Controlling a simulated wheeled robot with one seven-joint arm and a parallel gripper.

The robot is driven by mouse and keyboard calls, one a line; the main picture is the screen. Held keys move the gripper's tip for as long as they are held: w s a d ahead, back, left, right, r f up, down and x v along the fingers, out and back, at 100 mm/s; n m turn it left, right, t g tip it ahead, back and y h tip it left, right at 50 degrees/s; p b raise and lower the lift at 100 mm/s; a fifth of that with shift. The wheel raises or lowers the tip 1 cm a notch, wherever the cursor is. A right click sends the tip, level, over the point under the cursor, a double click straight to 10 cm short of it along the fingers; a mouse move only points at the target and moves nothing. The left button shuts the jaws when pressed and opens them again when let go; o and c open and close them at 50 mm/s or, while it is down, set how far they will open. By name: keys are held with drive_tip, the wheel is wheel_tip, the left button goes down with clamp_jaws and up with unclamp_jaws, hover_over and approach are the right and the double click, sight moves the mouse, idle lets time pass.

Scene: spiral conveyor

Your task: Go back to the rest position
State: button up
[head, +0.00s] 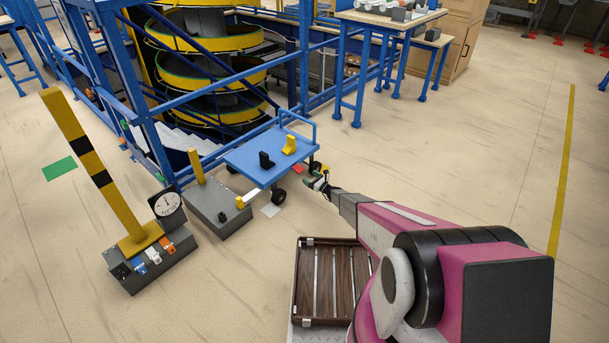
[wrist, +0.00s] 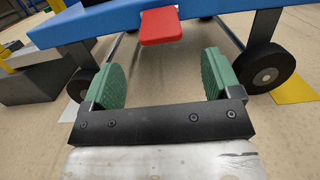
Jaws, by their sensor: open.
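My gripper (head: 318,183) is at the end of my outstretched arm, close to the right front corner of a blue cart (head: 250,162). In the wrist view my gripper (wrist: 160,82) shows two green pads held wide apart with nothing between them. A red tab (wrist: 160,25) sticks out from the blue cart edge (wrist: 105,22), just beyond the pads and apart from them.
A slatted wooden crate (head: 298,285) lies below my arm. A yellow post (head: 78,150) with a dial (head: 166,203) and a grey box (head: 218,213) stand left of the cart. Blue spiral conveyor framing (head: 160,140) rises behind. The floor at right is clear.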

drive_tip(key=shift+s+d, duration=0.4)
drive_tip(key=shift+d, duration=0.1)
drive_tip(key=s+d+r+n+g+h, duration=0.25)
drive_tip(key=s+r+n+g, duration=0.75)
drive_tip(key=s+r+n, duration=0.85)
drive_tip(key=s+d+r+n+g+h, duration=0.1)
drive_tip(key=s+d+r+n+h, duration=0.2)
drive_tip(key=s+d+r+h, duration=0.3)
drive_tip(key=s+d+r+n+g+h, duration=0.1)
drive_tip(key=s+d+r+n+h, duration=0.3)
drive_tip(key=s+d+r, duration=0.8)
drive_tip(key=s+r+h, duration=0.2)
drive_tip(key=s+r, duration=0.4)
drive_tip(key=s, duration=0.4)
drive_tip(key=shift+s+d+h, duration=0.2)
drive_tip(key=shift+d+h, duration=0.1)
drive_tip(key=shift+h, duration=0.05)
